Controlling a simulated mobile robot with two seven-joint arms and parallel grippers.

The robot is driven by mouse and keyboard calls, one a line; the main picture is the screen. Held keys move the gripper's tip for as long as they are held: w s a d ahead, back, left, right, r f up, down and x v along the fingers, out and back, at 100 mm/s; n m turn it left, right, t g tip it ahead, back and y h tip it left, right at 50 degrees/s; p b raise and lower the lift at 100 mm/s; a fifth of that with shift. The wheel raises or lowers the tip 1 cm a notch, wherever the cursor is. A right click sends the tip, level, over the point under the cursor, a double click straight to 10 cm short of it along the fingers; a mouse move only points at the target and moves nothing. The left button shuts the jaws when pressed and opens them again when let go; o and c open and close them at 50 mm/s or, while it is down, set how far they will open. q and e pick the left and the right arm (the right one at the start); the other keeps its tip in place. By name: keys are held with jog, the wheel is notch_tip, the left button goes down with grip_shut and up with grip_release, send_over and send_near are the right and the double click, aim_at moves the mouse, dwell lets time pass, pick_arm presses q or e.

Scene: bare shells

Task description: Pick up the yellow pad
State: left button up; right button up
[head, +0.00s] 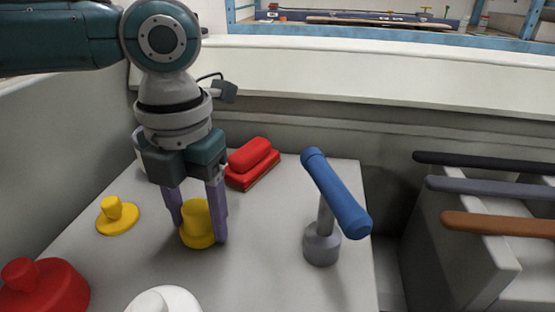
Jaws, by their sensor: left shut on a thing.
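The yellow pad (198,228) is a short, rounded yellow piece on the grey tabletop, left of the middle. My left gripper (202,225) points down from above, with its two purple fingers on either side of the pad, shut on it. The fingers hide parts of the pad's sides. The pad seems to be at the table surface; I cannot tell whether there is a gap below it. My right gripper is not in view.
A yellow disc with a knob (118,217) lies to the left. A red knobbed piece (45,290) and a white one (163,301) are in front. A red block (252,165) is behind. A blue-handled grey tool (337,195) stands right. Coloured bars (490,188) stick out far right.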

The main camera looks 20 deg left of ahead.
aim_at(195, 206)
pick_arm(q)
notch_tip(195, 206, up, 20)
jog(key=p, duration=0.2)
jog(key=o, duration=0.7)
jog(key=c, duration=0.6)
jog(key=shift+o, duration=0.2)
